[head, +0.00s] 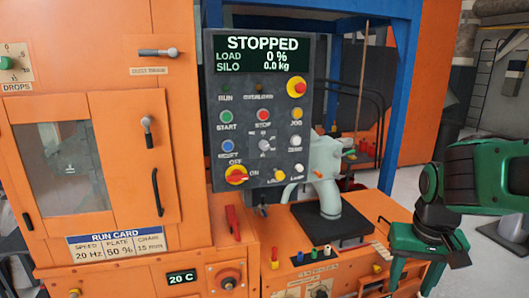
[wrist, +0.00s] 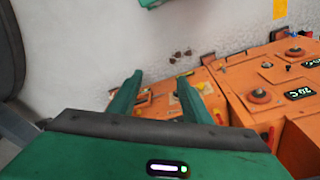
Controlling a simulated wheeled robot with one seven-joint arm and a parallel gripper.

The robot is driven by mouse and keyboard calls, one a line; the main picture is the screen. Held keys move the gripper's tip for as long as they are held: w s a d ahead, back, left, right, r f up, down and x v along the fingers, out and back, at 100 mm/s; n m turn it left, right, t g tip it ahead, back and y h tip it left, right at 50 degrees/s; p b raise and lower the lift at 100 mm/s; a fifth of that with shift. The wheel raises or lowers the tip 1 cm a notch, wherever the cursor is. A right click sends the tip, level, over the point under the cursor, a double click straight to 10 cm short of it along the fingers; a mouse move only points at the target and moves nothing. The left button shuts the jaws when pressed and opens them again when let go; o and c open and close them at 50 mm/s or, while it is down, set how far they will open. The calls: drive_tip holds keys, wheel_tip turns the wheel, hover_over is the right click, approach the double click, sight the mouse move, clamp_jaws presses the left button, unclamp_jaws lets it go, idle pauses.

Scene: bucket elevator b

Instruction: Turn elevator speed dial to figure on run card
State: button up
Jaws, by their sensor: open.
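My gripper (head: 430,265) is open and empty at the right, apart from the machine. In the wrist view its two green fingers (wrist: 160,88) are spread, with orange panels beyond them.
The control panel (head: 262,100) reads STOPPED, load 0 %, silo 0.0 kg, above several buttons and a red-yellow OFF/ON switch (head: 237,175). A grey spout (head: 325,190) stands on the orange deck between panel and gripper. A red-orange knob (head: 229,277) sits beside a 20 C display (head: 182,277).

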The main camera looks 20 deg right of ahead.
drive_tip(key=w+d+r+t+h, duration=0.2)
drive_tip(key=w+t+h, duration=0.15)
drive_tip(key=w, duration=1.05)
drive_tip(key=n+t+y, duration=0.5)
drive_tip(key=n+t, duration=0.1)
drive_tip(key=t, duration=0.7)
approach(265, 147)
drive_tip(key=shift+h, duration=0.25)
drive_tip(key=w, duration=0.8)
drive_tip(key=shift+w+a+f, duration=0.15)
drive_tip(key=shift+w+f, duration=0.05)
drive_tip(key=shift+w, duration=0.1)
drive_tip(key=shift+c, duration=0.6)
drive_tip(key=c, duration=0.9)
